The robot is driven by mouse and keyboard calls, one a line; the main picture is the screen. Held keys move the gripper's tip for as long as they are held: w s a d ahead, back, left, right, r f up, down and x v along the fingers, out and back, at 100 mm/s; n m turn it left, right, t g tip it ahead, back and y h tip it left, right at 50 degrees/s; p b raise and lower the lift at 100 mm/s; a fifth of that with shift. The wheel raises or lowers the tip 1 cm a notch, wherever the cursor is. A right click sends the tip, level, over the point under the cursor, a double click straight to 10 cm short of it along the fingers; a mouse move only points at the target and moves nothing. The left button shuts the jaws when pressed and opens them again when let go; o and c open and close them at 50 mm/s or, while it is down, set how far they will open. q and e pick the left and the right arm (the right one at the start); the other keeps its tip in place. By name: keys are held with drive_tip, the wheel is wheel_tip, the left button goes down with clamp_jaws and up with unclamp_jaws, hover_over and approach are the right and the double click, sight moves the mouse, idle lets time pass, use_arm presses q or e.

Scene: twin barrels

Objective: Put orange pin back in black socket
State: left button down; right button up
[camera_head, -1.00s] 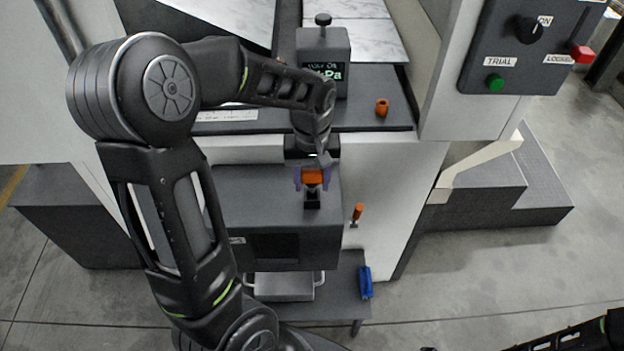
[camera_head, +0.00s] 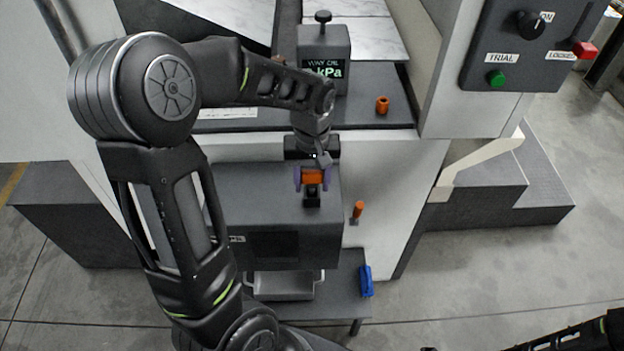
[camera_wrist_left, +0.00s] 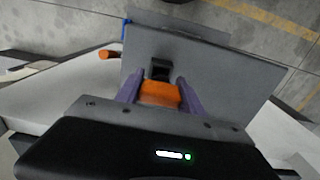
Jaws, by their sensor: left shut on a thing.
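My left gripper (camera_head: 312,178) has its purple fingers shut on the orange pin (camera_head: 313,176), above the dark grey box. In the left wrist view the orange pin (camera_wrist_left: 160,93) sits between the two fingers (camera_wrist_left: 159,95). The black socket (camera_head: 312,195) is on the top of the box, right by the pin's lower end; it also shows in the left wrist view (camera_wrist_left: 160,68). I cannot tell whether the pin's tip touches or enters the socket. My right gripper is not in view; only part of the right arm shows at the bottom right.
A second orange-handled piece (camera_head: 358,210) stands at the box's right side. An orange ring-like piece (camera_head: 382,106) lies on the dark shelf beside a gauge box (camera_head: 324,62). A grey tray (camera_head: 283,286) and a blue object (camera_head: 366,281) are below. A control panel (camera_head: 533,45) hangs upper right.

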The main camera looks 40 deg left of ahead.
sight(312, 172)
use_arm(q)
drive_tip(key=shift+f+b, duration=1.15)
drive_tip(key=shift+f, duration=0.4)
drive_tip(key=c, duration=0.7)
unclamp_jaws()
drive_tip(key=shift+o, duration=0.2)
wheel_tip(312, 172, up, 8)
drive_tip(key=shift+f+b, duration=0.1)
drive_tip(key=shift+b, duration=0.25)
